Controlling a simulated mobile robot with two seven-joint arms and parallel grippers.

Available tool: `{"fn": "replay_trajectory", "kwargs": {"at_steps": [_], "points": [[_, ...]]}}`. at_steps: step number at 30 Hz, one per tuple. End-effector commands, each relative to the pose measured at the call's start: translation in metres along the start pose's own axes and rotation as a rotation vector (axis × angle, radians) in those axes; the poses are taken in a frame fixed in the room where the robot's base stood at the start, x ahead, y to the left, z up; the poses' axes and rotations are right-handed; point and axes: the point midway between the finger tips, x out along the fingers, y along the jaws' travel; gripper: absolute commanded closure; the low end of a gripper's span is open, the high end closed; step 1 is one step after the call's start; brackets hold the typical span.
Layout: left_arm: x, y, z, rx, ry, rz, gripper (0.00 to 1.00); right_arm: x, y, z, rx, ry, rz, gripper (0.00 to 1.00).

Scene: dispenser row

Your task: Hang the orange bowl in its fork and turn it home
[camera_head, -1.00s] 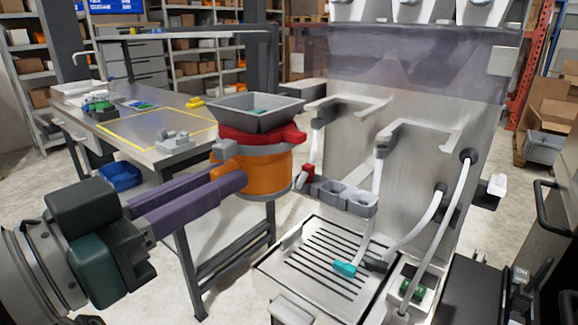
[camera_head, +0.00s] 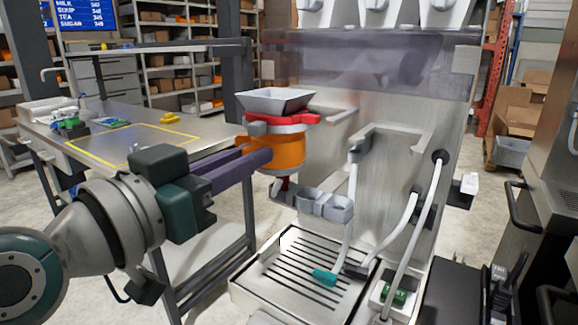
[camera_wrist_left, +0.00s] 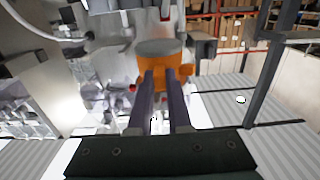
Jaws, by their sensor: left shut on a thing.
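The orange bowl (camera_head: 288,155) has a red collar (camera_head: 291,122) and a grey square hopper (camera_head: 275,101) on top, and looks about upright. My left gripper (camera_head: 262,150) is shut on its near side with two long purple fingers. The bowl also shows in the left wrist view (camera_wrist_left: 163,66), at the tips of the fingers. A grey fork (camera_head: 345,117) on the steel dispenser wall is partly hidden behind the bowl; I cannot tell whether they touch. A second fork (camera_head: 392,132), to the right, is empty. My right gripper is not in view.
A grey row of cups (camera_head: 322,203) sits just below the bowl, above the slotted drip tray (camera_head: 306,268). White hoses (camera_head: 398,236) hang at the right of the dispenser. A steel worktable (camera_head: 105,148) stands at the left behind my arm.

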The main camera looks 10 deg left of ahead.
Motion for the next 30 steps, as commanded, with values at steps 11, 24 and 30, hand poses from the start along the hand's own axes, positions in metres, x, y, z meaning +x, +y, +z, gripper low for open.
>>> {"fn": "replay_trajectory", "kwargs": {"at_steps": [11, 24, 30], "points": [[0.0041, 0.0003, -0.0009, -0.001, 0.002, 0.0, 1.0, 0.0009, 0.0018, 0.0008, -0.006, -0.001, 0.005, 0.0], [0.0041, 0.0004, -0.0004, 0.0, 0.002, 0.0, 1.0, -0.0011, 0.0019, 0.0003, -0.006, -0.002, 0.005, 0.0], [0.0109, 0.0004, -0.0002, 0.0, 0.003, 0.0, 1.0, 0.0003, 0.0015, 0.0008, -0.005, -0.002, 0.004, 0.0]]}}
